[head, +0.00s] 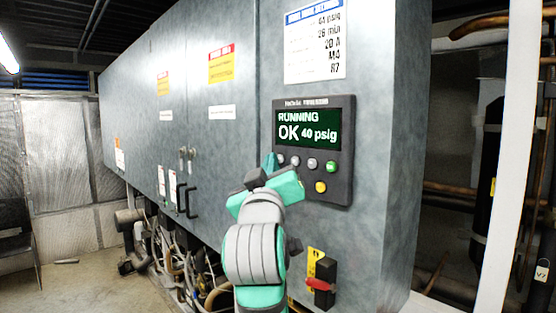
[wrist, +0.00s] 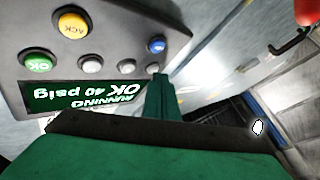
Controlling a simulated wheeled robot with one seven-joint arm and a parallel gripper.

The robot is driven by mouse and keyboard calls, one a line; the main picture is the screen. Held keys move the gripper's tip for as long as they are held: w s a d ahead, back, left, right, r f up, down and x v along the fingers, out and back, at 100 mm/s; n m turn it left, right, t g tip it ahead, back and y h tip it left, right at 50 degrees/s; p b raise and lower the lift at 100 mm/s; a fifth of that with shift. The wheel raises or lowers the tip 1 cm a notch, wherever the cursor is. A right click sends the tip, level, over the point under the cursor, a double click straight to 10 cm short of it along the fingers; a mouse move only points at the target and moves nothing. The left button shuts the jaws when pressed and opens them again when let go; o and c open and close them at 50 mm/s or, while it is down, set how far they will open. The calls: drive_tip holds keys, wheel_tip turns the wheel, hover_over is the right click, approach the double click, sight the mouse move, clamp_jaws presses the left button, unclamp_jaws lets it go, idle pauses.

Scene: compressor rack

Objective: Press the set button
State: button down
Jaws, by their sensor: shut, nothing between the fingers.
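The control panel (head: 342,192) is dark grey, on the cabinet face; its screen (head: 307,130) reads RUNNING, OK 40 psig. Below the screen is a row of grey buttons (head: 312,163) ending in a green one (head: 331,166), with a yellow one (head: 320,187) underneath. In the wrist view the panel is upside down, with ACK on the yellow button (wrist: 70,24), OK on the green button (wrist: 37,61) and a blue button (wrist: 156,45). No set label is legible. My gripper (head: 270,164) is shut and empty; its tip (wrist: 157,78) overlaps the end grey button (wrist: 153,68). Contact is unclear.
A red-handled switch (head: 320,284) sticks out below the panel. Black door handles (head: 181,198) and hoses (head: 165,250) are to the left. A white post (head: 508,150) and copper pipes (head: 470,190) are at the right. Floor is open at the left.

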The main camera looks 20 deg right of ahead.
drive_tip(key=shift+w+d, duration=0.1)
drive_tip(key=shift+d, duration=0.25)
idle(0.3)
drive_tip(key=shift+s+a, duration=0.15)
drive_tip(key=shift+s, duration=0.05)
drive_tip(key=shift+s+a, duration=0.25)
drive_tip(key=shift+a, duration=0.55)
drive_tip(key=shift+a, duration=0.15)
